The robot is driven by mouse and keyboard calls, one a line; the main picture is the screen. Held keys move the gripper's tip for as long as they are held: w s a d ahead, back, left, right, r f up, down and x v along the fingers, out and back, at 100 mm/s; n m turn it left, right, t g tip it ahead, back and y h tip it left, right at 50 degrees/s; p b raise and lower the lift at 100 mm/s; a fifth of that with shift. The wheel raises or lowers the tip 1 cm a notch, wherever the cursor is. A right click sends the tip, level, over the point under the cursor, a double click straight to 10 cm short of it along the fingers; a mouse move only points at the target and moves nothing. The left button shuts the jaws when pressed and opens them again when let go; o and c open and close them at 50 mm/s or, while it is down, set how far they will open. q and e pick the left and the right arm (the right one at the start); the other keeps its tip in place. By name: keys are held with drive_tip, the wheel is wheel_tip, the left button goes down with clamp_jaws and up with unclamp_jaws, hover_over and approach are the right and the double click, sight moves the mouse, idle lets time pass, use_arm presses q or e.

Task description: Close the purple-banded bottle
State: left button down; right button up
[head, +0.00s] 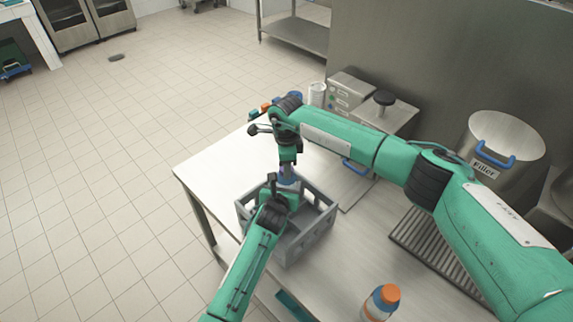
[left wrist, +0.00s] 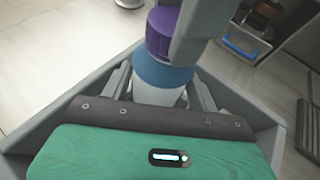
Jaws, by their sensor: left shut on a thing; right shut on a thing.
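The bottle stands upright inside the grey crate (head: 323,222). Only a small part of the bottle (head: 289,180) shows in the head view. In the left wrist view the bottle (left wrist: 157,94) has a white body, a blue upper part and a purple cap or band (left wrist: 160,32) on top. My left gripper (head: 274,185) is shut on the bottle low down, inside the crate. My right gripper (head: 287,164) comes from above and is shut at the purple top. Its grey finger (left wrist: 205,30) hides part of the purple top, so how the top sits is unclear.
An orange-capped bottle (head: 381,302) stands at the table's front. A steel filler pot (head: 505,140) and a drain grate (head: 425,243) are at the right. Steel boxes (head: 350,93) and a white cylinder (head: 317,94) stand behind my right arm. The table's left part (head: 220,175) is clear.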

drive_tip(key=m, duration=0.3)
drive_tip(key=shift+m, duration=0.3)
drive_tip(key=o, duration=1.1)
drive_tip(key=shift+r, duration=2.25)
drive_tip(key=shift+c, duration=0.3)
